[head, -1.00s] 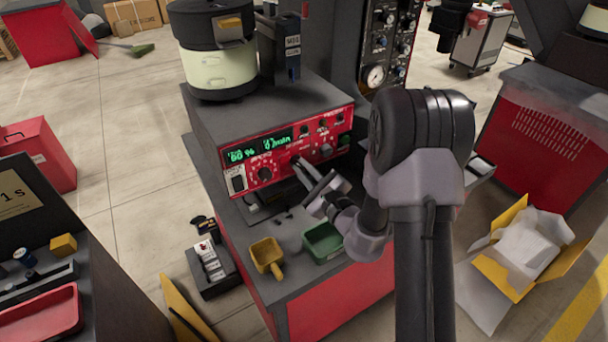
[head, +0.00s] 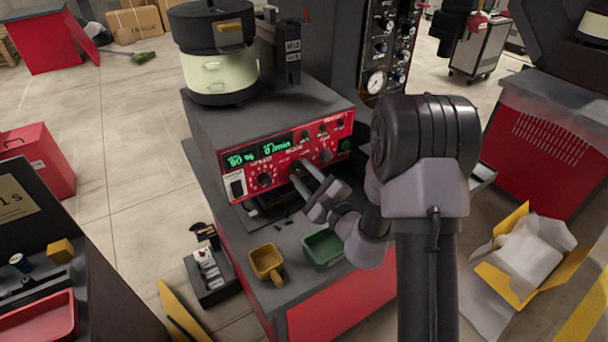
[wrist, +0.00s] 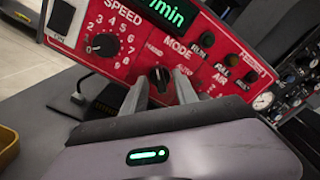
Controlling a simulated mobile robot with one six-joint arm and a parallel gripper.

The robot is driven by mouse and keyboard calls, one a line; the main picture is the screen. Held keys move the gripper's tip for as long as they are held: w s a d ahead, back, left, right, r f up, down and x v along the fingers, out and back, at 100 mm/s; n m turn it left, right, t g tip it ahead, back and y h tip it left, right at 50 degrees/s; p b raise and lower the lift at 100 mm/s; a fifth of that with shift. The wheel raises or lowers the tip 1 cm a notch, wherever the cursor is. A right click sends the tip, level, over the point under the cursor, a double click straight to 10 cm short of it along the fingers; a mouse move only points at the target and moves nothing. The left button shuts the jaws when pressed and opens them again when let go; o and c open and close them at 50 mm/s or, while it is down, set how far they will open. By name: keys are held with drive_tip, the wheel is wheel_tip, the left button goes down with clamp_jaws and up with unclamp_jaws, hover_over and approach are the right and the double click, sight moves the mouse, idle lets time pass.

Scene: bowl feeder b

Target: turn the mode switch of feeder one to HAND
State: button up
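The feeder's red control panel (head: 290,150) carries green displays and knobs, and its body stands on the bench. In the wrist view the black mode switch (wrist: 160,78) sits under the word MODE, its pointer roughly upright in the picture. My gripper (wrist: 160,92) has its two fingers spread on either side of that switch, close to the panel. I cannot tell whether the fingers touch it. In the head view my gripper (head: 301,171) reaches the lower middle of the panel and hides the switch.
The speed knob (wrist: 103,45) is left of the mode switch, with small buttons and the air knob to the right. A yellow scoop (head: 267,262) and a green tray (head: 323,247) stand on the bench below my gripper. A feeder bowl (head: 217,70) sits on top.

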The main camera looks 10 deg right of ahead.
drive_tip(key=shift+s, duration=0.1)
drive_tip(key=p+v, duration=0.8)
drive_tip(key=v, duration=0.9)
drive_tip(key=shift+s, duration=0.1)
